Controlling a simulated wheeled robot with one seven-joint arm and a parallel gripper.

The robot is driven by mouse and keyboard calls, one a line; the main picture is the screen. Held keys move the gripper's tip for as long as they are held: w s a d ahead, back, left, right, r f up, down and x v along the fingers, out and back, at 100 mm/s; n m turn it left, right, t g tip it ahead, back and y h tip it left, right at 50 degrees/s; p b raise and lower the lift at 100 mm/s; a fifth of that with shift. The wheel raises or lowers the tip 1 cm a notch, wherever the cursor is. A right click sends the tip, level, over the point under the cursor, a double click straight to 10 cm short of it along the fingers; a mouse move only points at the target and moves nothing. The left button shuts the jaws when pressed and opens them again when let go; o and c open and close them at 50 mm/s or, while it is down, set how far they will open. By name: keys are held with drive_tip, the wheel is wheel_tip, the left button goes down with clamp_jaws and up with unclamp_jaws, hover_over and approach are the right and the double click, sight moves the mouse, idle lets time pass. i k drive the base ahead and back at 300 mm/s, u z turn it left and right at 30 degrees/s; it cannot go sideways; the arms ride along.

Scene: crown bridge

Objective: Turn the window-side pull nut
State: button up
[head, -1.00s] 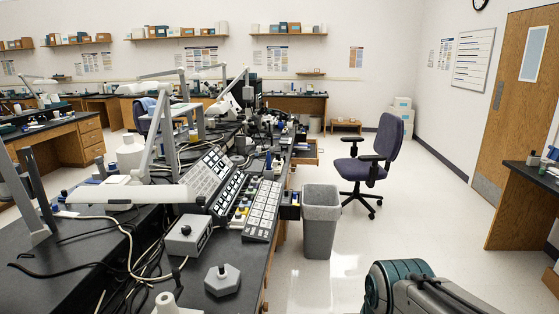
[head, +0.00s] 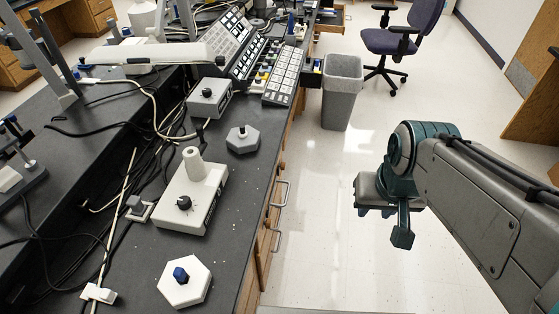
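Two hexagonal bases with a small upright part stand on the dark bench. The nearer one is a white hexagon (head: 199,291) with a blue knob (head: 180,275) at its middle. No window shows, so I cannot tell which is the window-side one. My gripper (head: 402,235) hangs over the open floor, right of the bench and apart from both hexagons. It looks empty. Its fingers are seen at an angle, and their gap is not clear.
A white device (head: 203,211) with a black dial stands between the hexagons. A grey box (head: 209,101) and button panels (head: 283,77) stand behind. Cables cross the bench's left side. Drawer handles (head: 281,195) stick out from its front. A bin (head: 341,91) and chair (head: 402,35) are beyond.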

sight(268, 224)
drive_tip(key=k, duration=0.5)
drive_tip(key=z, duration=0.7)
drive_tip(key=i, duration=0.25)
drive_tip(key=u, duration=1.5)
